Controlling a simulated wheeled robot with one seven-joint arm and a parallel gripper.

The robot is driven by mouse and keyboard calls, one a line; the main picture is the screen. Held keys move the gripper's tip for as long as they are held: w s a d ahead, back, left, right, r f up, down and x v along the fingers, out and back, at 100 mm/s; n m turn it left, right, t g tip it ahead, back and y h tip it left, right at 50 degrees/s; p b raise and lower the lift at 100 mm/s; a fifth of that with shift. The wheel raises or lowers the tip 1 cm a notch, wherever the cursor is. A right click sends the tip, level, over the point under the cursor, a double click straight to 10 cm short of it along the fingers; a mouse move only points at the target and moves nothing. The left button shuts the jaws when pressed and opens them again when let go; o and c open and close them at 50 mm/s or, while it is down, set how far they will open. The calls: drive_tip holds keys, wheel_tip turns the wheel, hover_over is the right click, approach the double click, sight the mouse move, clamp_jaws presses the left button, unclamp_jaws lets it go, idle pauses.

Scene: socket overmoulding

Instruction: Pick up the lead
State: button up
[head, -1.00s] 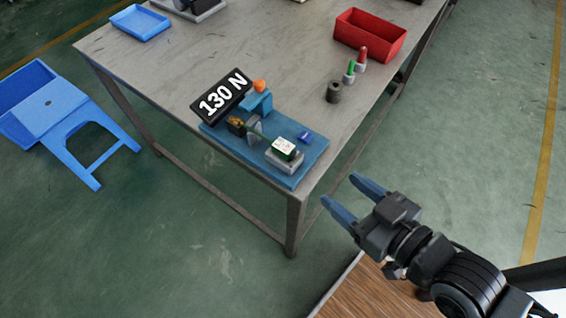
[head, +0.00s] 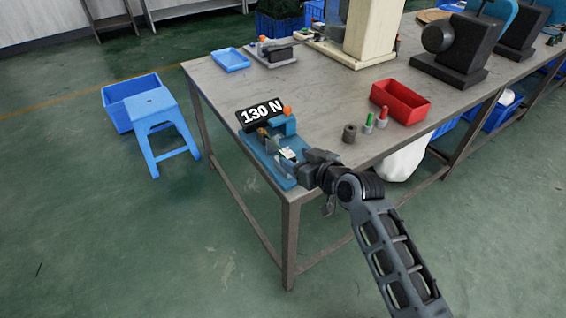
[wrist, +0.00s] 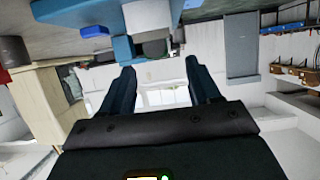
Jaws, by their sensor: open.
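The pull-test fixture stands on a blue base plate (head: 262,160) at the near corner of the grey table, under a black "130 N" sign (head: 261,114). A small white-topped block (head: 288,153) sits at its near end. A thin green strand, possibly the lead, shows faintly between the clamp and this block; its ends are unclear. My gripper (head: 304,167) is beside the near right end of the fixture, its fingers partly lost against it. In the wrist view my gripper (wrist: 160,72) has its two blue fingers apart with nothing between them. Blue and grey fixture parts (wrist: 125,45) show beyond the fingers.
A dark cylinder (head: 349,133), red and green pegs (head: 382,118) and a red bin (head: 402,101) stand right of the fixture. A blue tray (head: 230,61) lies at the far left. A blue stool (head: 153,104) stands on the floor. The table's middle is mostly clear.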

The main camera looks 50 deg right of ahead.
sight(286, 151)
drive_tip(key=shift+p+x, duration=0.6)
drive_tip(key=shift+x, duration=3)
drive_tip(key=shift+d, duration=0.1)
drive_tip(key=shift+c, duration=0.2)
drive_tip(key=c, duration=1.1)
drive_tip(key=shift+r, duration=0.1)
